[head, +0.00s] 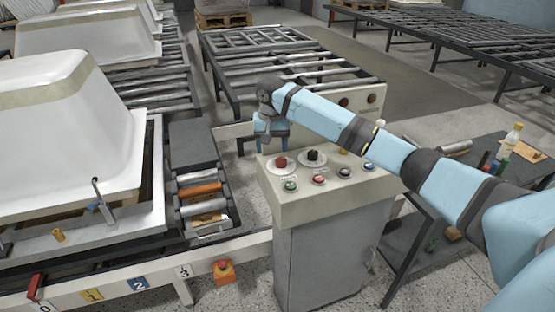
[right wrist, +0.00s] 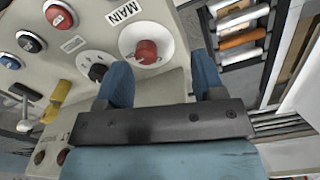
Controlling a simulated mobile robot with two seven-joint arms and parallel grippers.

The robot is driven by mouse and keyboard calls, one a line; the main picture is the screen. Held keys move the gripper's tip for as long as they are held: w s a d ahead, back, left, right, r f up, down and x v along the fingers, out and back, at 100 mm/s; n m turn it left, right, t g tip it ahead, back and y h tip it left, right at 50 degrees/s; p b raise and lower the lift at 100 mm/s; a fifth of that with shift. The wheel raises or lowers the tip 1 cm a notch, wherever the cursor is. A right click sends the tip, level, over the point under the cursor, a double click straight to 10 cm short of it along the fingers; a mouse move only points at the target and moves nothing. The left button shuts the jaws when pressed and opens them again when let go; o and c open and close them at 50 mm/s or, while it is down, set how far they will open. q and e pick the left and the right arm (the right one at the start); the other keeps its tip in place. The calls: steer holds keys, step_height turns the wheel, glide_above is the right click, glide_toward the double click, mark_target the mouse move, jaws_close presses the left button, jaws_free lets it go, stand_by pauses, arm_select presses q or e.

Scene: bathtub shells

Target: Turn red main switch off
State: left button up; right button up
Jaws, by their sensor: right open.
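The red main switch (head: 281,162) is a round red knob on a white disc, on the sloped top of the grey control cabinet (head: 322,205). In the right wrist view the red knob (right wrist: 146,50) sits beside the printed word MAIN. My right gripper (head: 271,140) is open and empty, just behind the red switch in the head view. In the right wrist view its two blue fingers (right wrist: 162,70) are spread, with the knob ahead of the gap, nearer the left finger. I see no contact. My left gripper is not in view.
A black rotary switch (head: 313,156) stands beside the red one, with several small push buttons (head: 318,180) in front. White tub shells (head: 60,130) stand left; a dark side table (head: 480,170) is right.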

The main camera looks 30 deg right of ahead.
step_height(320, 180, up, 6)
steer(key=f+m, duration=0.1)
steer(key=m, duration=0.1)
glide_above(281, 159)
step_height(281, 159, down, 13)
steer(key=shift+s+f, duration=0.1)
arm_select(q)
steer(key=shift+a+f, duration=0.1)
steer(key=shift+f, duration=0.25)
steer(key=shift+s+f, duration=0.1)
arm_select(e)
steer(key=shift+c, duration=0.4)
